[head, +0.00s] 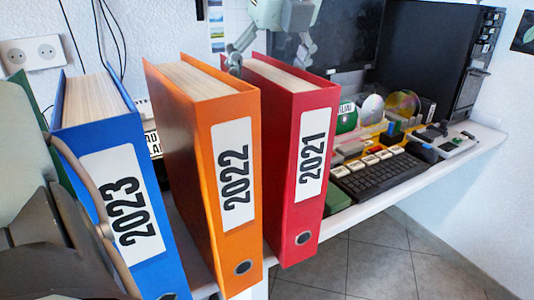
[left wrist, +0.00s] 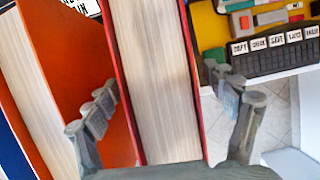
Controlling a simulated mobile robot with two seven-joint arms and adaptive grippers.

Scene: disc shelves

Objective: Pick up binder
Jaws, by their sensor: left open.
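A blue binder marked 2023 (head: 125,205), an orange binder marked 2022 (head: 232,175) and a red binder marked 2021 (head: 307,165) stand upright in a row, spines facing me. My left gripper (head: 268,62) is open above the back of the red binder in the head view. In the left wrist view, its fingers (left wrist: 165,85) sit on either side of the red binder's pages (left wrist: 155,70), apart from it as far as I can see. The left finger is over the gap towards the orange binder (left wrist: 65,70). The right gripper is not in view.
A keyboard (head: 380,183) and small coloured items lie right of the red binder on the white shelf (head: 455,165). A black case (head: 425,50) stands behind. Part of a green item (head: 32,90) shows left of the blue binder. Tiled floor is below the shelf.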

